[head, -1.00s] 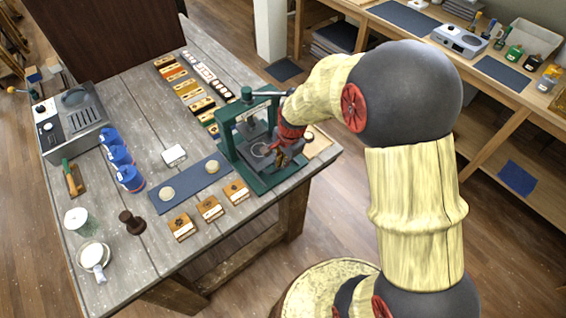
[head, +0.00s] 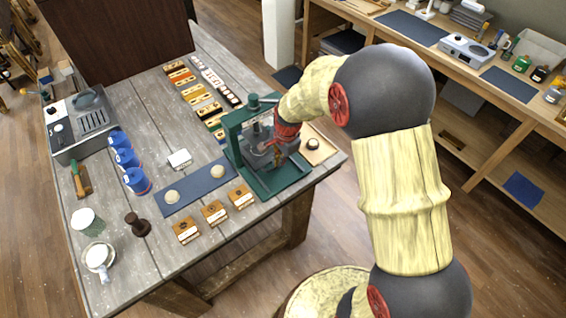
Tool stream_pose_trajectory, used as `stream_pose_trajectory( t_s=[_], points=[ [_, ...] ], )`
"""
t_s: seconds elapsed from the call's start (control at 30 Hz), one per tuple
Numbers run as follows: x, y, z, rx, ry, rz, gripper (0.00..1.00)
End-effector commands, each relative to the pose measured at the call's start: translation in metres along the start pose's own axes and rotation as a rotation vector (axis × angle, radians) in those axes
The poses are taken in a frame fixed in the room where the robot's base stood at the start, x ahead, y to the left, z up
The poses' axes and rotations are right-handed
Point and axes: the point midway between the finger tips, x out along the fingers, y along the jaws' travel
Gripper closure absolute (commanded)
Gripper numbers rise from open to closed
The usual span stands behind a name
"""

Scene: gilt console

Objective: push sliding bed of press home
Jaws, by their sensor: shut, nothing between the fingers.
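The green press (head: 233,133) stands near the right end of the worktable, with its upright frame on the left and its base rails reaching right. Its grey sliding bed (head: 257,161) lies low in the frame, partly covered by my gripper. My gripper (head: 277,155) is shut and points down at the right part of the bed, with nothing held. It looks to be at or very close to the bed; whether it touches cannot be told. The bed's inner end and how far it sits under the press head are hidden.
A blue mat (head: 196,187) with two pale discs lies left of the press. Several small wooden boxes (head: 214,213) stand in front. Trays of small blocks (head: 200,97) lie beyond.

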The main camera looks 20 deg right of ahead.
Motion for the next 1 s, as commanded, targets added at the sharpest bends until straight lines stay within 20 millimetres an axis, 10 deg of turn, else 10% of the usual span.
stream_pose_trajectory(
  t_s=[1.0],
  points=[
    [-0.0022, 0.0000, 0.0007, 0.001, -0.001, -0.001, 0.73]
  ],
)
